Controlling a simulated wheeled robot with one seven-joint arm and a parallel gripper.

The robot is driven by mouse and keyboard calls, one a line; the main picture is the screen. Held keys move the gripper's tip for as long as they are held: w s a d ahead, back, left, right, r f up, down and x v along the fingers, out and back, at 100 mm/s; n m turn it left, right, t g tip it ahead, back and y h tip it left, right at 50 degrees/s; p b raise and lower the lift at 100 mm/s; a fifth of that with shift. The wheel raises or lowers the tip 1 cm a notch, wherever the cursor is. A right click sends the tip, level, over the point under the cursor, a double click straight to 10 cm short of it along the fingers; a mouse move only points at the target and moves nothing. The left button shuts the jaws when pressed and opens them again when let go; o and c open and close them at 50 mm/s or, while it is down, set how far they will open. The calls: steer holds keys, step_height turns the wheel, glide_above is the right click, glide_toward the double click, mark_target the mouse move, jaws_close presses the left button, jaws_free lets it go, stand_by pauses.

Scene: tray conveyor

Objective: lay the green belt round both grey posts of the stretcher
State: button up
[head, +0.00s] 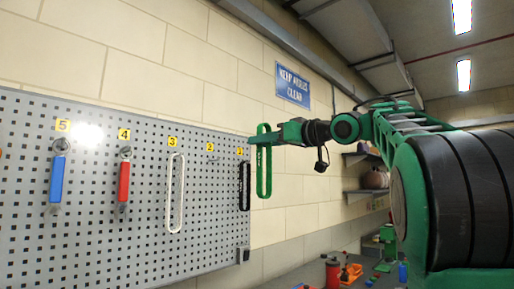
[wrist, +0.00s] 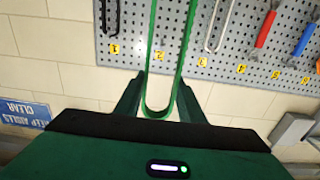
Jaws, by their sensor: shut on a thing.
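The green belt (head: 269,180) is a long narrow closed loop. It hangs upright from my gripper (head: 256,140), in front of the wall and just right of the pegboard's edge in the head view. In the wrist view the belt (wrist: 187,40) runs up out of the picture. Its rounded near end lies between the two fingers of my gripper (wrist: 159,98), which is shut on it. The exact contact is hard to see. I cannot make out the stretcher or its two grey posts in either view.
A grey pegboard (head: 95,205) with numbered yellow tags bears a black belt (head: 242,187), a white belt (head: 168,200), a red-handled tool (head: 124,182) and a blue-handled tool (head: 57,180). The hook at tag 2 is empty.

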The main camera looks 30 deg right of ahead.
steer(key=shift+v, duration=2.1)
